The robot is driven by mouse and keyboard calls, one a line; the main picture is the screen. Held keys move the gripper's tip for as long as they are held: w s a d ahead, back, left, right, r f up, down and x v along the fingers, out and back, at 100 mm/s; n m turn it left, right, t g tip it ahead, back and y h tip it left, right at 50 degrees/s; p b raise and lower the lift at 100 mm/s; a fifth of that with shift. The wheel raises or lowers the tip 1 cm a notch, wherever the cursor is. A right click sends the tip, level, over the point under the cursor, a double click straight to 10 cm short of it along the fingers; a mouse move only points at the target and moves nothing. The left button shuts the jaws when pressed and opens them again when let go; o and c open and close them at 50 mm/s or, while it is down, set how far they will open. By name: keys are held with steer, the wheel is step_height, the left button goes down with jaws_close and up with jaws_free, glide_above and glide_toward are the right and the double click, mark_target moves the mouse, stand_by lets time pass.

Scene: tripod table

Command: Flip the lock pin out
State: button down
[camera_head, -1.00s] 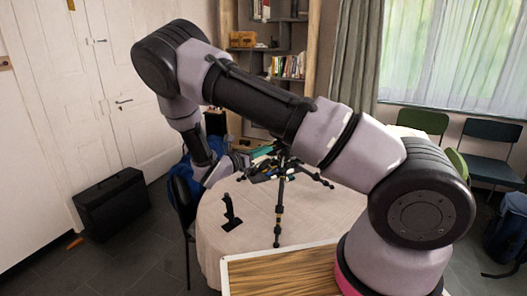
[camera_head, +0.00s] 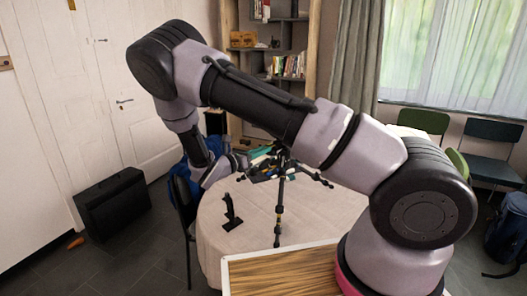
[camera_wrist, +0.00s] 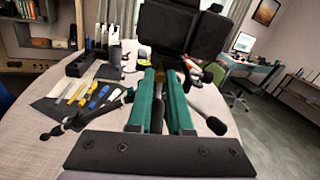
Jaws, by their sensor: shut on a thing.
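A black tripod (camera_head: 279,208) stands on the round table (camera_head: 330,215), its legs folded or spread near the top. In the wrist view its dark head (camera_wrist: 180,32) rises just past my fingertips and its legs reach out to both sides. My gripper (camera_wrist: 165,76) has two teal fingers, also seen at the tripod's top in the head view (camera_head: 260,157). The fingers are close together at the base of the head, shut on a small part there, which fits the lock pin. The fingers and the tripod hide the pin itself, so its angle cannot be told.
A black joystick-like stand (camera_head: 232,214) is on the table left of the tripod. In the wrist view, tools with yellow and blue handles (camera_wrist: 85,95) lie on a dark mat beside a black holder (camera_wrist: 88,62). Chairs stand around the table.

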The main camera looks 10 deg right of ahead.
steer(key=c, duration=0.8)
jaws_free()
steer(key=shift+a, duration=0.1)
steer(key=v, duration=1)
steer(key=shift+s+a, duration=0.25)
steer(key=shift+a, duration=0.05)
